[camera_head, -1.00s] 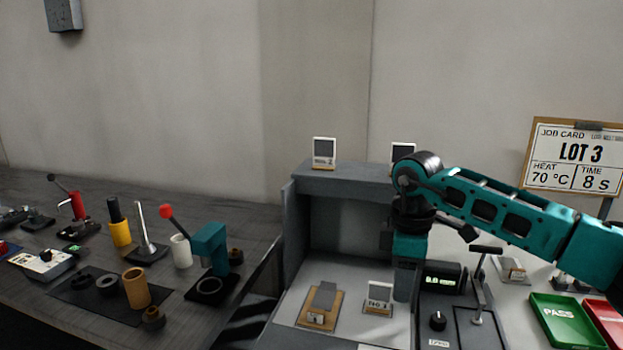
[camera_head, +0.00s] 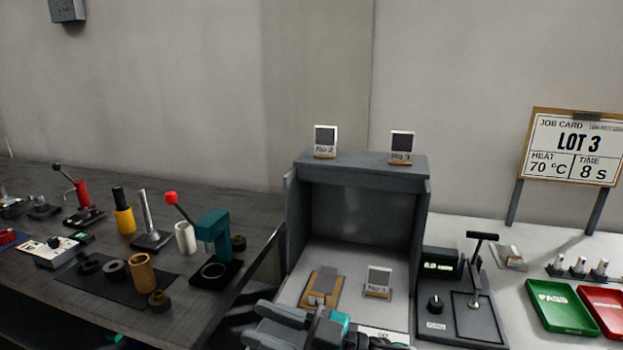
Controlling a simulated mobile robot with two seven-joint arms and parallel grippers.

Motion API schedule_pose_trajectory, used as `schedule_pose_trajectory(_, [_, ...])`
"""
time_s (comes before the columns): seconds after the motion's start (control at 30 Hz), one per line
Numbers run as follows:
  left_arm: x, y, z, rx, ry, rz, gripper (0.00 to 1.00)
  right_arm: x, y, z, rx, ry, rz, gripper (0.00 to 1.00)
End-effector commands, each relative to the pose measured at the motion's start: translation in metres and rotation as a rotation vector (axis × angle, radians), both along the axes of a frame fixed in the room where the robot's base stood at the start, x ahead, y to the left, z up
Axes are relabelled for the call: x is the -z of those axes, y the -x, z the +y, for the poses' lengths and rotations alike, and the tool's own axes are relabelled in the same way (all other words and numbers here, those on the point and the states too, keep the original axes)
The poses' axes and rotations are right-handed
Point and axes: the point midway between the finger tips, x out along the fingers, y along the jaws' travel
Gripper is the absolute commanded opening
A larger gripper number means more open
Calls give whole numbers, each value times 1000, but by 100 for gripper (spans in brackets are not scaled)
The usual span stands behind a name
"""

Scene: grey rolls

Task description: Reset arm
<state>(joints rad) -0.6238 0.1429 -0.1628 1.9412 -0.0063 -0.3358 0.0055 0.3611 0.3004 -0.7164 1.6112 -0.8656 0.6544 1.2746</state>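My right gripper (camera_head: 283,332) shows at the bottom edge, just left of the middle, as dark parts next to teal. It is low in front of the grey booth (camera_head: 432,195), overlapping its front edge from this view. My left gripper is not in view; a small teal patch at the bottom left could be part of my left arm, but I cannot be sure.
In the booth lie a brown board (camera_head: 309,300) and a small stand (camera_head: 378,282). Right of it are a lever unit (camera_head: 474,300), a green PASS tray (camera_head: 562,306) and a red tray (camera_head: 606,309). A teal press (camera_head: 214,236) and several tools stand on the left bench.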

Motion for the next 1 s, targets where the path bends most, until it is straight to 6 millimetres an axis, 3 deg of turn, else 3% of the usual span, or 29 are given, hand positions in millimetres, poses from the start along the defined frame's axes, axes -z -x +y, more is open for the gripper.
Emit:
schedule_pose_trajectory(0.17, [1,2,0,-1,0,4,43,31,-15,-50,397,-117,111,40])
schedule_pose_trajectory(0.33, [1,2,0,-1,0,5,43,96,-10,-116,757,-36,281,40])
schedule_pose_trajectory(0.47, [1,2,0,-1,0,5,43,158,20,-166,963,125,446,40])
schedule_pose_trajectory(0.6, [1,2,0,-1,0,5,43,214,69,-207,1077,320,610,40])
schedule_pose_trajectory(0.7, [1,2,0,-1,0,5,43,238,99,-225,1101,428,693,40])
schedule_pose_trajectory(0.8, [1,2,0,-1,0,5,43,251,117,-234,1106,489,738,40])
schedule_pose_trajectory(1.0, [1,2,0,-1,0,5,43,256,124,-237,1106,516,755,40])
